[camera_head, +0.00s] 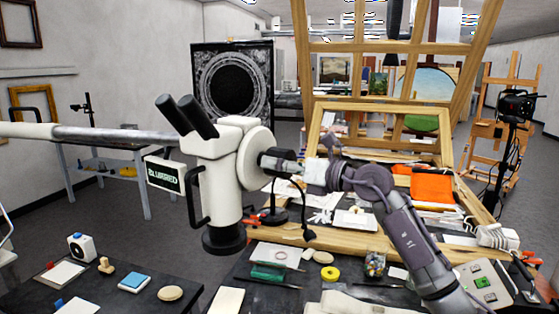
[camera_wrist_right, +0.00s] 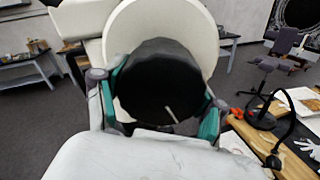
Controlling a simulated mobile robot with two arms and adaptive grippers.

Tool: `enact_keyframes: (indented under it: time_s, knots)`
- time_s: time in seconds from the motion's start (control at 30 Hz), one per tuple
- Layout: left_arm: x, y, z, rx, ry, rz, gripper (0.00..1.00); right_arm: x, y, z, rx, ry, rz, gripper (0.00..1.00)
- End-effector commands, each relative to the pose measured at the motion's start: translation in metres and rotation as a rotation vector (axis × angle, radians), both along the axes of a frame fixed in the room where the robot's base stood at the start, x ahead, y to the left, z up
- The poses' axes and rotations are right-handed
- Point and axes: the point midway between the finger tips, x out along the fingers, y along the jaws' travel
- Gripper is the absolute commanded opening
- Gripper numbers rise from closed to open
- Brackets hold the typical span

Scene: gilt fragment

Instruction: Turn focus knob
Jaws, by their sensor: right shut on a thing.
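A white microscope head (camera_head: 217,165) with two black eyepieces hangs on a horizontal boom left of centre in the head view. A round white housing on its right side carries the black focus knob (camera_wrist_right: 160,80), which fills the middle of the right wrist view. A pale line marks the knob's face. My right gripper (camera_wrist_right: 158,112) has its teal-padded fingers on opposite sides of the knob, shut on it. In the head view my right gripper (camera_head: 287,164) reaches the housing from the right, and it partly hides the knob. My left gripper is not in view.
A wooden easel frame (camera_head: 380,118) and a cluttered worktable stand behind my right arm. A black lamp (camera_head: 276,210) on a round base is close by the microscope. A dark table (camera_head: 100,285) with small items is at front left.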

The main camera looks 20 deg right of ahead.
Motion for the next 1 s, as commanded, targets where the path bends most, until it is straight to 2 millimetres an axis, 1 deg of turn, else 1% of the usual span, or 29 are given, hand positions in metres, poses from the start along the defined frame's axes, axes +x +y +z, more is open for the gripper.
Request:
enact_keyframes:
  time_s: [0.03,0.3,0.8,0.83,0.97,1.0]
  knots:
    - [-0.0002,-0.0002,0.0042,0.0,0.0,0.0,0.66,0.0001,-0.0005,0.0013,0.018,0.018,-0.001,0.35]
    - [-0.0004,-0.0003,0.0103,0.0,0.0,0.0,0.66,-0.0002,0.0,0.0005,0.094,0.085,-0.001,0.35]
    - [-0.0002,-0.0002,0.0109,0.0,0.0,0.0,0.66,-0.0004,0.0001,-0.0001,0.112,0.099,0.0,0.35]
    - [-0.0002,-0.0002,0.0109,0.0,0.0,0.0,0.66,-0.0003,0.0002,-0.0001,0.112,0.099,0.0,0.73]
    - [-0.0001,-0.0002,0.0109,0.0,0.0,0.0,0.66,-0.0003,0.0002,-0.0001,0.112,0.099,0.0,0.95]
    - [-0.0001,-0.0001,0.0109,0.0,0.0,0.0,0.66,-0.0003,0.0002,-0.0001,0.112,0.099,0.0,0.95]
